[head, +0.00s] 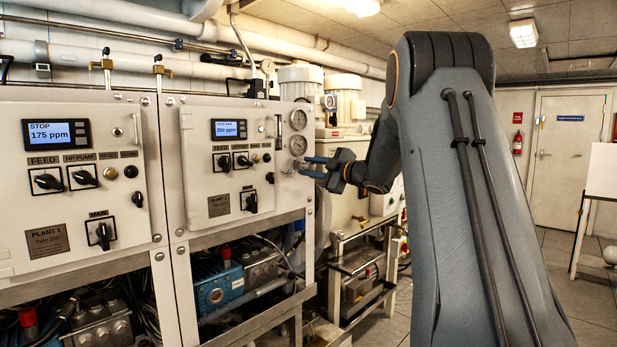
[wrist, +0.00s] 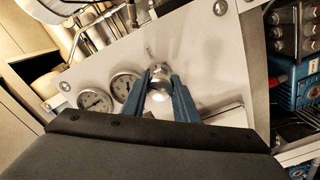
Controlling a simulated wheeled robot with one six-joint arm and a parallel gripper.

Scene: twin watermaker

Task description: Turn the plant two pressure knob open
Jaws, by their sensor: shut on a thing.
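The plant two panel (head: 208,160) is the right-hand white panel in the head view, with a lit display reading 250 ppm. The pressure knob (wrist: 160,82) is a round silvery metal knob on the white panel face in the wrist view, next to two round gauges. My gripper (head: 302,167) reaches the right edge of that panel, just below its gauges. In the wrist view my gripper (wrist: 160,86) has its two blue fingers on either side of the knob, shut on it. The knob is too small in the head view to read its turn angle.
Two pressure gauges (head: 298,120) (head: 298,145) sit just above my gripper. The plant one panel (head: 70,185) stands to the left, its display reading 175 ppm. A metal frame with pumps (head: 217,287) is below. Open floor and a door (head: 570,150) lie to the right.

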